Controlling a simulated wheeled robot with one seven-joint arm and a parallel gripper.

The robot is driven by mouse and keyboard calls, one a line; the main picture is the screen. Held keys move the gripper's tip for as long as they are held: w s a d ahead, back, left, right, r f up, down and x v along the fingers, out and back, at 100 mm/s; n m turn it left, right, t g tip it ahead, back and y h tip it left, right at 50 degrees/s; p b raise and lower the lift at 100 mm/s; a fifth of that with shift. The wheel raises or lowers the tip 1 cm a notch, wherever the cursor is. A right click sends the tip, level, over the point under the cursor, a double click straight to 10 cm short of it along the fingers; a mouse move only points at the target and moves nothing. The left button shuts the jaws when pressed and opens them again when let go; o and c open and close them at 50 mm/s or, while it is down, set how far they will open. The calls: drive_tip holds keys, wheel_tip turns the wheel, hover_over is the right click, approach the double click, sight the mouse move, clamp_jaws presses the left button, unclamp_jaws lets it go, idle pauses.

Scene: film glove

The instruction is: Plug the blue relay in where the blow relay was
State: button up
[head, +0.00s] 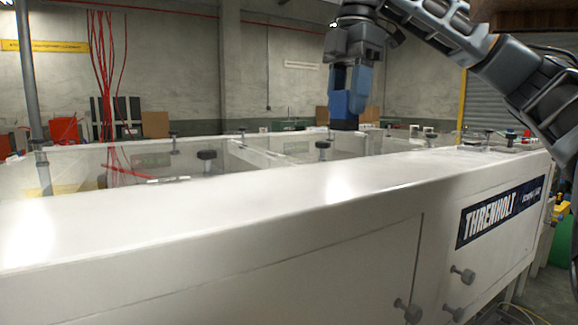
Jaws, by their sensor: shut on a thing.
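My gripper (352,82) hangs down from the upper right, beyond the long white machine body. It is shut on the blue relay (346,108), a dark blue block with a darker lower end. The relay is upright, and its lower end is near the machine's far top edge in the picture. I cannot tell whether it touches anything below. The socket of the blow relay is not visible; the machine's raised front part may hide it.
The white machine (250,205) fills the foreground, with a THRENHOLT label (500,210) on its front. Clear panels with black knobs (207,155) stand behind its front ledge. Red cables (103,60) hang at the left. The air left of my gripper is open.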

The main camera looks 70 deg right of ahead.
drive_tip(key=w+a+f, duration=0.2)
drive_tip(key=w+a, duration=0.1)
drive_tip(key=w+a+f, duration=0.3)
drive_tip(key=shift+w+f, duration=0.3)
drive_tip(key=shift+w, duration=0.05)
drive_tip(key=shift+f, duration=1.9)
drive_tip(key=shift+f, duration=0.1)
drive_tip(key=o, duration=1.1)
